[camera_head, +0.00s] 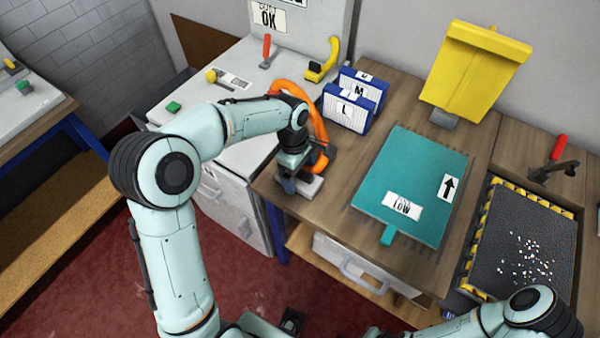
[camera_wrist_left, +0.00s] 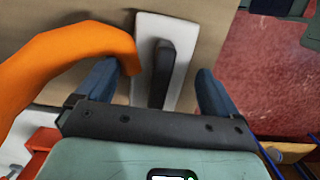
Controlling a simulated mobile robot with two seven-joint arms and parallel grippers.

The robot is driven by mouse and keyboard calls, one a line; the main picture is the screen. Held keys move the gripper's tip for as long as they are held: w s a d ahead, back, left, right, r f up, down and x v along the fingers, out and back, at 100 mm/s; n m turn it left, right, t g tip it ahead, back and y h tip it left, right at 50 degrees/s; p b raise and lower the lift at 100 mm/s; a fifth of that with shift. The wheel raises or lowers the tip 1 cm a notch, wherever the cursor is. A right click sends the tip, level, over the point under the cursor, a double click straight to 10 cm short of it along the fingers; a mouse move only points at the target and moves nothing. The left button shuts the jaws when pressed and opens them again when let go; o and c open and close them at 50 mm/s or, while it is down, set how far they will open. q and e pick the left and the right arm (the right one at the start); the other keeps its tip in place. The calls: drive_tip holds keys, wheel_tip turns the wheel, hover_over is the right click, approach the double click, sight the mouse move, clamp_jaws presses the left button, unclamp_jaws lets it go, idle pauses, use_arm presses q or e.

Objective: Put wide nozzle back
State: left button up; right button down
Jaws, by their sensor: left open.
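My left gripper (camera_head: 297,184) is over the front left edge of the wooden bench, pointing down. In the left wrist view its two blue-grey fingers are apart (camera_wrist_left: 155,76). A dark, narrow upright piece (camera_wrist_left: 163,72) on a pale flat plate (camera_wrist_left: 148,28) shows between them; I cannot tell whether a finger touches it. This may be the wide nozzle, but its shape is partly hidden by the gripper. The pale plate also shows beside the gripper in the head view (camera_head: 309,188). My right gripper is not in view.
An orange hose (camera_head: 318,125) curves down close to the left gripper, also in the wrist view (camera_wrist_left: 62,58). Blue-framed boxes (camera_head: 347,110), a teal board (camera_head: 420,170), a yellow holder (camera_head: 473,70) and a black tray (camera_head: 500,262) stand to the right.

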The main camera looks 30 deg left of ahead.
use_arm(q)
drive_tip(key=r, duration=0.3)
drive_tip(key=a+r+p, duration=0.1)
drive_tip(key=r, duration=0.7)
drive_tip(key=shift+a, duration=0.15)
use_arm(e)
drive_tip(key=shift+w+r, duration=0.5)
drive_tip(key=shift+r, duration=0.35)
